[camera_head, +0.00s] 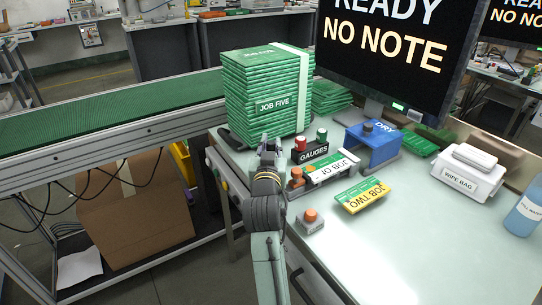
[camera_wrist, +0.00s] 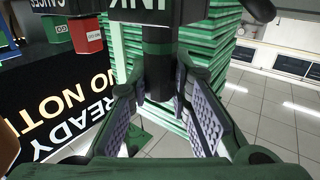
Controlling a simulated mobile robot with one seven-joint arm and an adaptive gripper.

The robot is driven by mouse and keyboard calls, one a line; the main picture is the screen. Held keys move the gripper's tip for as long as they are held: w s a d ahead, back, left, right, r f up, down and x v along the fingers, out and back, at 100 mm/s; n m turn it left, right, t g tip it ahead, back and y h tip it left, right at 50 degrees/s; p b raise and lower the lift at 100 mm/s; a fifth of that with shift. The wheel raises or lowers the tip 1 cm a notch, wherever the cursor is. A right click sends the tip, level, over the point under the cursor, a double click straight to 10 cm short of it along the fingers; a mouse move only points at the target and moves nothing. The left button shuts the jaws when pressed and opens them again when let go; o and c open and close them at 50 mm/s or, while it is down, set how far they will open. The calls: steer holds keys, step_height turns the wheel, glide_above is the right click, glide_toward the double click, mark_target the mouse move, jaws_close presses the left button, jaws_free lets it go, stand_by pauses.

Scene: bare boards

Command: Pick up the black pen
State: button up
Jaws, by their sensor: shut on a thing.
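The black pen (camera_wrist: 158,42) shows in the wrist view as a dark upright cylinder between my fingers. It meets a dark block lettered INK (camera_wrist: 140,10) at the top of that view; I cannot tell whether it still sits in it. My gripper (camera_wrist: 163,82) is shut on the pen, with a pale ribbed pad on each side. In the head view my gripper (camera_head: 268,148) is at the table's left edge, just in front of the green stack. The pen is hidden or too small to make out there.
The green JOB FIVE stack (camera_head: 262,90) stands close behind my gripper. The GAUGES holder (camera_head: 313,153) with red and green tops is just right, beside the JOB 01 board (camera_head: 331,168). A blue DRY stand (camera_head: 373,146) and JOB TWO board (camera_head: 363,194) lie farther right.

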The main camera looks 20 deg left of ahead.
jaws_close()
